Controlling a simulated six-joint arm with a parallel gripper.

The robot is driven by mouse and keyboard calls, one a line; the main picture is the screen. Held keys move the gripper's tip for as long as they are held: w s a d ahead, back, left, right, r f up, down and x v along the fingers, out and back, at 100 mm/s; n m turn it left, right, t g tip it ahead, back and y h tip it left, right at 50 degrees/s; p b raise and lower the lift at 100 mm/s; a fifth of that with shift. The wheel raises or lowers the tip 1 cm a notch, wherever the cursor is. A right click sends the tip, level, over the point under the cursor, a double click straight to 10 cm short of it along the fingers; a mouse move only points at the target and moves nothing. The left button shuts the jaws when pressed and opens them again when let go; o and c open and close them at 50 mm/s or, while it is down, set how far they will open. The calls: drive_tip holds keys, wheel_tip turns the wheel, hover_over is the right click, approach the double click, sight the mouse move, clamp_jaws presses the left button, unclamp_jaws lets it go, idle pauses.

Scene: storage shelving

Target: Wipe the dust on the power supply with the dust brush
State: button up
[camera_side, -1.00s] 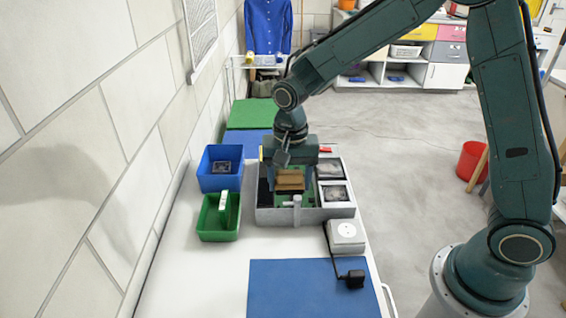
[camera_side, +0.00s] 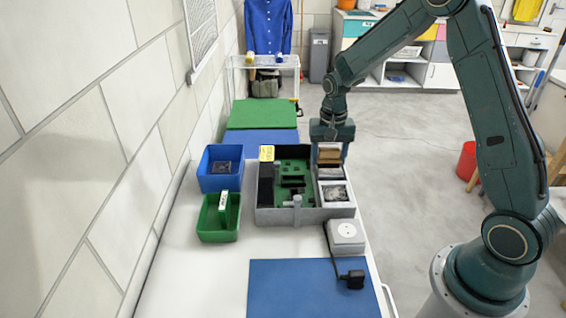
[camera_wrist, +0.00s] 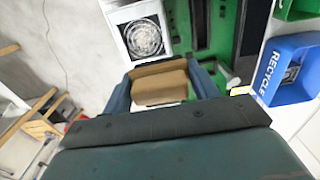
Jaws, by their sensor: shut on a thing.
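My gripper (camera_side: 331,146) is shut on the dust brush (camera_side: 329,157), a tan block between the fingers. The brush also shows in the wrist view (camera_wrist: 160,86). It is over the far right compartment of the open grey case (camera_side: 290,216), with the grey unit (camera_side: 330,173) there partly hidden beneath it. Nearer the front is another grey unit with a round fan (camera_side: 336,193), also in the wrist view (camera_wrist: 143,38). I cannot tell for certain which unit is the power supply. Bristle contact and dust are hidden under the brush.
A green circuit board (camera_side: 291,169) fills the case's middle. A blue bin (camera_side: 219,178) and a green bin (camera_side: 218,226) stand left of it. A white socket box (camera_side: 346,235) is in front, near a blue mat (camera_side: 305,290).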

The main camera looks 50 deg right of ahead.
drive_tip(key=d, duration=0.3)
drive_tip(key=shift+s+f, duration=0.2)
drive_tip(key=shift+f, duration=0.15)
drive_tip(key=shift+f, duration=0.1)
